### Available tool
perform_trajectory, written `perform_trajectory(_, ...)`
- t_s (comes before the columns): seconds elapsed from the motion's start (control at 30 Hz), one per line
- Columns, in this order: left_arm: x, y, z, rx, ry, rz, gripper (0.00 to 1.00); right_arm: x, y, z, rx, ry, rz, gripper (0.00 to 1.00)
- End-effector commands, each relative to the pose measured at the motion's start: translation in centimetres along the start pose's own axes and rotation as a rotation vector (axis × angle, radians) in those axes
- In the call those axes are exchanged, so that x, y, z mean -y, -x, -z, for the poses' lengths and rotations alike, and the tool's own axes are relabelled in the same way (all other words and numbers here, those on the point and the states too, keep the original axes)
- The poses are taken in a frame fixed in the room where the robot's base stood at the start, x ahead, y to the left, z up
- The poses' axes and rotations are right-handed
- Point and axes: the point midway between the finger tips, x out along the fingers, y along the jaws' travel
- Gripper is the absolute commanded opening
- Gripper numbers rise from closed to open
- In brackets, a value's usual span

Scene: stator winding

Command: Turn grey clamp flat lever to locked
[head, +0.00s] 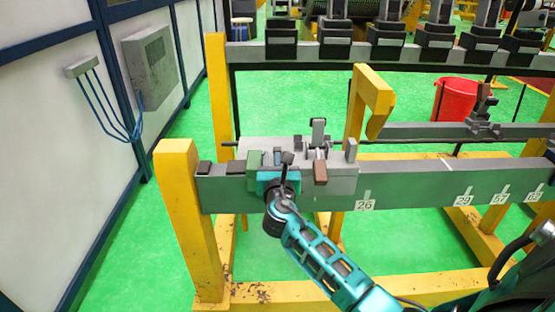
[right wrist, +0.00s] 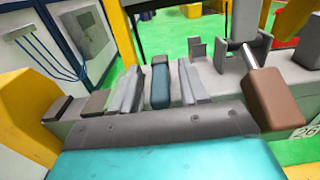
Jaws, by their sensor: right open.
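The grey clamp (head: 335,175) sits at the left end of the long grey beam; it also shows in the right wrist view (right wrist: 225,72). A brown handle block (head: 320,171) on a metal rod projects from its front; in the right wrist view this block (right wrist: 272,97) is at the right. My right gripper (head: 284,165) is at the clamp's left part, open. In the right wrist view its two grey fingers (right wrist: 160,88) stand apart, with a flat blue-grey piece (right wrist: 160,80), seemingly the flat lever, between them. I cannot tell whether they touch it. My left gripper is out of view.
A yellow post (head: 190,220) stands left of the clamp and a yellow bracket (head: 370,95) behind it to the right. A red bucket (head: 457,99) is at the back right. A rack with dark blocks (head: 334,38) runs behind. Green floor is clear at the left.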

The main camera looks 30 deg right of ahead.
Motion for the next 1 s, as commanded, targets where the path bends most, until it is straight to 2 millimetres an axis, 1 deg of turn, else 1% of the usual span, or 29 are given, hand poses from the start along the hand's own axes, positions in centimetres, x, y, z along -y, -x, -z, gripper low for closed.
perform_trajectory(0.03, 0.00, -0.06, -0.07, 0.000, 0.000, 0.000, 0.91, -0.01, -0.43, 0.02, 0.000, 0.000, 0.000, 0.45)
perform_trajectory(0.13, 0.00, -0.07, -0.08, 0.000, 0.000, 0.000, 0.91, -0.01, -0.84, -0.01, 0.000, -0.001, -0.001, 0.45)
perform_trajectory(0.4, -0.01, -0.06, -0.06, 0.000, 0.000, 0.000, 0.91, 0.01, -0.91, -0.01, -0.001, -0.001, 0.000, 0.45)
perform_trajectory(0.87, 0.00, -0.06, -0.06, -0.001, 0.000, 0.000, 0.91, 0.01, -0.88, 0.00, -0.001, -0.001, 0.000, 0.01)
perform_trajectory(1.0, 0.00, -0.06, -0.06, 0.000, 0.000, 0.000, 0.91, 0.00, -0.87, 0.01, -0.001, -0.001, 0.000, 0.00)
